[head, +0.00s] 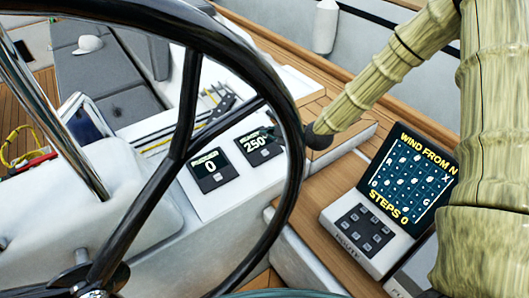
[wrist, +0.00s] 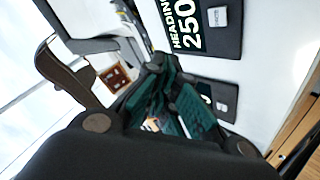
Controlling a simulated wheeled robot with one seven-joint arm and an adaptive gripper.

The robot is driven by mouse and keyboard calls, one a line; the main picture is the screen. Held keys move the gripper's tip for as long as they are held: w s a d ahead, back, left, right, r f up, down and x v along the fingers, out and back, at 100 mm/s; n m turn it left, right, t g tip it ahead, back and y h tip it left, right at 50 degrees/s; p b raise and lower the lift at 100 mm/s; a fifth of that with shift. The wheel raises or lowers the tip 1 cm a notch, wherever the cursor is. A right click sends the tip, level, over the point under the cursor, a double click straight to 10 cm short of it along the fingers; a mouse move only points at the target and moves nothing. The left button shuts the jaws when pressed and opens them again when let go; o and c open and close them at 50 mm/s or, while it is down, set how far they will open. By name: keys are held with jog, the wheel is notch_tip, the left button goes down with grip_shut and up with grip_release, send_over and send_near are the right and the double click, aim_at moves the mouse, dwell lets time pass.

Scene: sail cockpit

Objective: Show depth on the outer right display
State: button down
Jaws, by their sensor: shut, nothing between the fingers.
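Two square black displays are set in the white console. The right one (head: 258,146) reads 250°, and in the wrist view this display (wrist: 203,25) is headed HEADING. The left one (head: 208,170) reads 0; its small header is hard to read. In the wrist view that second display (wrist: 222,98) is partly hidden behind my fingers. My gripper (wrist: 180,108) is shut and empty, its dark green fingers in front of the console. In the head view it comes in from the right, mostly hidden behind the wheel rim, close to the right display. I cannot tell whether it touches.
The large black steering wheel (head: 293,125) stands in front of the console, with its rim beside my gripper. A unit with a keypad and a lit screen (head: 410,180) reading WIND FROM N, STEPS 0 sits on the right wooden ledge. A white cap (head: 88,45) lies on the grey seat.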

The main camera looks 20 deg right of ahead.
aim_at(265, 155)
jog(key=shift+f, duration=0.2)
jog(key=shift+w+a+f+b, duration=0.1)
jog(key=shift+w+f+b, duration=0.25)
jog(key=shift+f+b, duration=0.8)
jog(key=shift+w+a+f+b, duration=0.25)
jog(key=shift+f+b, duration=0.5)
jog(key=shift+f, duration=0.85)
jog(key=shift+w+f+b, duration=0.4)
jog(key=shift+f+b, duration=0.55)
jog(key=shift+f, duration=0.4)
jog(key=shift+w+f+b, duration=0.1)
jog(key=shift+f+b, duration=0.2)
jog(key=shift+f, duration=0.1)
jog(key=shift+a+f+b, duration=0.1)
jog(key=shift+f+b, duration=0.25)
jog(key=shift+f, duration=0.1)
jog(key=shift+r, duration=0.15)
jog(key=shift+r+p, duration=0.55)
jog(key=shift+r, duration=0.2)
